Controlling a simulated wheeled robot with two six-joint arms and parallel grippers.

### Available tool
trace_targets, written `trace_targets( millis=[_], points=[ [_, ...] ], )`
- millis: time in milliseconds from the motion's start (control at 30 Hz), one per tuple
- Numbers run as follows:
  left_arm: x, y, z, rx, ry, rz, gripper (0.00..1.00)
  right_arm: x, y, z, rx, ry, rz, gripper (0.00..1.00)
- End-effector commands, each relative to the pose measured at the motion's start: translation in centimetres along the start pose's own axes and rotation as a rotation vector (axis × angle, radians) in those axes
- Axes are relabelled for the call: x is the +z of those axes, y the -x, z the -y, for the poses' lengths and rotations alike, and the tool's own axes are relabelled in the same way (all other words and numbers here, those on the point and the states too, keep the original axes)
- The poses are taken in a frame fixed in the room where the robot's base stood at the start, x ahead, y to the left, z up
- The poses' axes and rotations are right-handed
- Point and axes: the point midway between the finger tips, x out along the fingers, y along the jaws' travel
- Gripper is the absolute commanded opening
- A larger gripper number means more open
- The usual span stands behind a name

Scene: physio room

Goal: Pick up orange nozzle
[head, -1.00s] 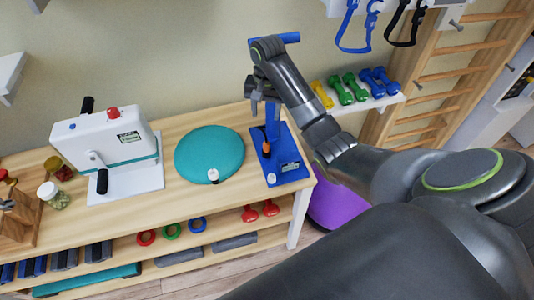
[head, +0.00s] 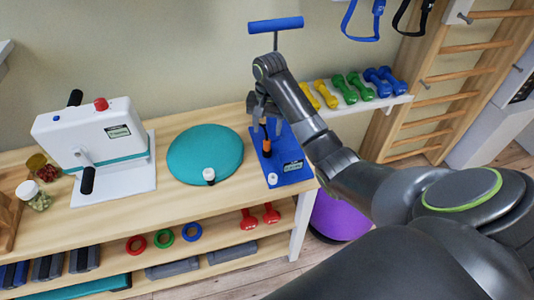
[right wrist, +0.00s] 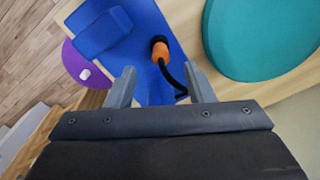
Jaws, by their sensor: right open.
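The orange nozzle (head: 267,146) is on the blue stand (head: 292,160) at the right end of the bench. In the right wrist view the nozzle (right wrist: 160,51) has a dark tip and a black hose curving back between my fingers. My right gripper (head: 267,120) is above the stand, close over the nozzle. In the right wrist view the open fingers of the gripper (right wrist: 158,76) lie either side of the hose, with the nozzle just past the fingertips, apparently untouched. My left gripper is not in view.
A white crank machine (head: 95,140) stands further left. A blue crossbar (head: 276,25) rises behind the gripper. Dumbbells (head: 352,88) sit on a shelf to the right.

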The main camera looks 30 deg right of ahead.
Motion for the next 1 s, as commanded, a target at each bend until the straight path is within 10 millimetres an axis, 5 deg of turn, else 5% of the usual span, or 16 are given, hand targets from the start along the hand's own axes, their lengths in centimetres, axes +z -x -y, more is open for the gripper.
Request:
trace_targets(
  millis=[33,600,933,1000],
  points=[
    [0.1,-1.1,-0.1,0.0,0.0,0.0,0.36,0.0,-1.3,0.0,0.0,0.0,0.001,0.48],
    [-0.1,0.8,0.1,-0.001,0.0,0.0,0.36,-0.6,-7.4,0.0,0.001,0.0,0.003,0.48],
    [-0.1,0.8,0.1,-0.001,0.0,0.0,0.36,-0.7,-8.2,0.0,0.001,0.0,0.0,0.48],
    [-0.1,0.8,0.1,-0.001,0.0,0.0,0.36,-0.7,-8.2,0.0,0.001,0.0,0.0,0.4]
  ],
)
